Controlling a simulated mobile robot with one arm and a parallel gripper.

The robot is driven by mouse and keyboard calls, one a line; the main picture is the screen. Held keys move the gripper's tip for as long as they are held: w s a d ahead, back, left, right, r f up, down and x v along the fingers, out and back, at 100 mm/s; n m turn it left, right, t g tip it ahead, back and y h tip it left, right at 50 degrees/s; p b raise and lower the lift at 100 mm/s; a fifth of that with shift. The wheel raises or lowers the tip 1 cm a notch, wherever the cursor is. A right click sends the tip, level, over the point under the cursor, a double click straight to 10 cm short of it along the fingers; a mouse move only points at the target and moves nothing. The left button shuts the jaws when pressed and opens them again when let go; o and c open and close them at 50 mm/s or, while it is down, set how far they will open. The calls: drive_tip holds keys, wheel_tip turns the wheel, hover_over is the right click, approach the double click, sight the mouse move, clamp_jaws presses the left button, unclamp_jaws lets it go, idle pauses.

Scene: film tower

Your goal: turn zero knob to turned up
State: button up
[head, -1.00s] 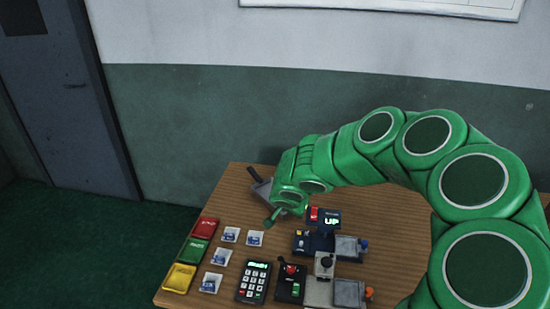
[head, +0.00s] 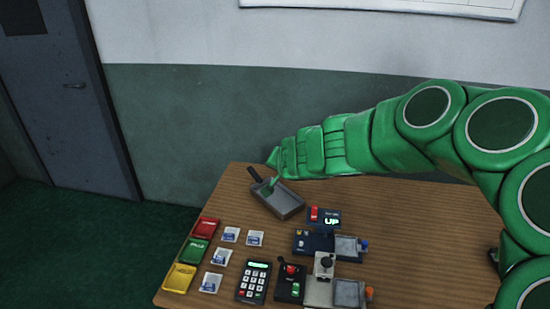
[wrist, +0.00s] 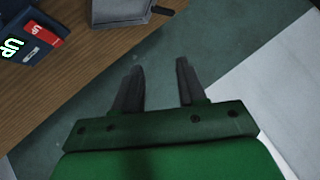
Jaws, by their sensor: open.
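No label for the zero knob is readable, so I cannot tell which control it is. Candidates are a grey block with a dark knob (head: 325,263) and a blue unit with a small pale knob (head: 300,243). My gripper (wrist: 160,70) is open and empty, with dark fingers pointing past the table edge toward the floor and wall. In the head view my gripper (head: 272,168) is by the table's back left.
A grey tray (head: 285,204) with a dark handle lies below my gripper. A keypad (head: 254,281), red-button box (head: 290,284), white packets and colored packs stand in front. The wooden table (head: 400,210) is clear at the right. A wall runs behind.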

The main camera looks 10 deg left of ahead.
drive_tip(key=shift+n+y, duration=0.5)
drive_tip(key=shift+y, duration=0.2)
drive_tip(key=shift+s+a+r, duration=0.15)
drive_tip(key=shift+s+r, duration=0.1)
drive_tip(key=shift+r, duration=0.45)
drive_tip(key=shift+s+a+r, duration=0.2)
drive_tip(key=shift+r, duration=0.45)
drive_tip(key=shift+s+a+r, duration=0.15)
drive_tip(key=shift+s+r, duration=0.1)
drive_tip(key=shift+r, duration=0.45)
drive_tip(key=n+g+h, duration=0.9)
drive_tip(key=n+h, duration=0.1)
drive_tip(key=n, duration=0.8)
approach(301, 242)
drive_tip(key=shift+x, duration=3.9)
drive_tip(key=shift+a, duration=0.1)
clamp_jaws()
